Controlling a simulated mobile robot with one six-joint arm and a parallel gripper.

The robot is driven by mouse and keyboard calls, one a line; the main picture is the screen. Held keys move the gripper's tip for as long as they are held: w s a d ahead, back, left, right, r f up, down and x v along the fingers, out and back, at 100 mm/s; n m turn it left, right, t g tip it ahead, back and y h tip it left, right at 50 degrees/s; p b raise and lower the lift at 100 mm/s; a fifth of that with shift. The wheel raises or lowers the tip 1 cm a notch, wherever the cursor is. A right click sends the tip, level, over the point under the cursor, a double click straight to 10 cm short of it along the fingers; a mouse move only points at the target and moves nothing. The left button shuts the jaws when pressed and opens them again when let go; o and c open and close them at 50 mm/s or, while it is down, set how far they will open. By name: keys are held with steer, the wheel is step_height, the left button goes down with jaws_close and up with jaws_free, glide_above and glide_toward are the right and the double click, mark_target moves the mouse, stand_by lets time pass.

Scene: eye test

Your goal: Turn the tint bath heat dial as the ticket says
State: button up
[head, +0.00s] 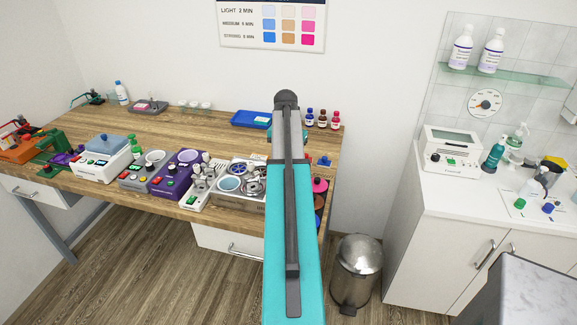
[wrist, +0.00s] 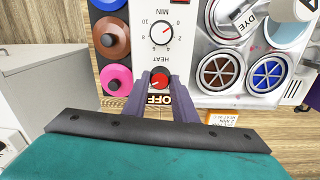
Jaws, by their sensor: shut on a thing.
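The tint bath's heat dial (wrist: 159,81) is a small red knob on a white panel (wrist: 180,45), marked HEAT with OFF below it in the wrist view. My gripper (wrist: 157,84) has one purple-grey finger on each side of this dial and is shut on it. The dial's pointer is too small to read. In the head view my arm hides the dial and gripper.
In the head view a purple unit (head: 180,172) and other devices line the bench (head: 200,122). A bin (head: 357,268) stands on the floor.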

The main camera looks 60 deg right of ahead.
steer(key=m, duration=0.5)
steer(key=shift+m, duration=0.4)
steer(key=o, duration=1.1)
steer(key=shift+c, duration=0.2)
steer(key=shift+r, duration=0.1)
step_height(320, 180, up, 14)
steer(key=b, duration=0.3)
steer(key=shift+w+f+b, duration=0.2)
steer(key=shift+b, duration=0.1)
steer(key=shift+d, duration=0.1)
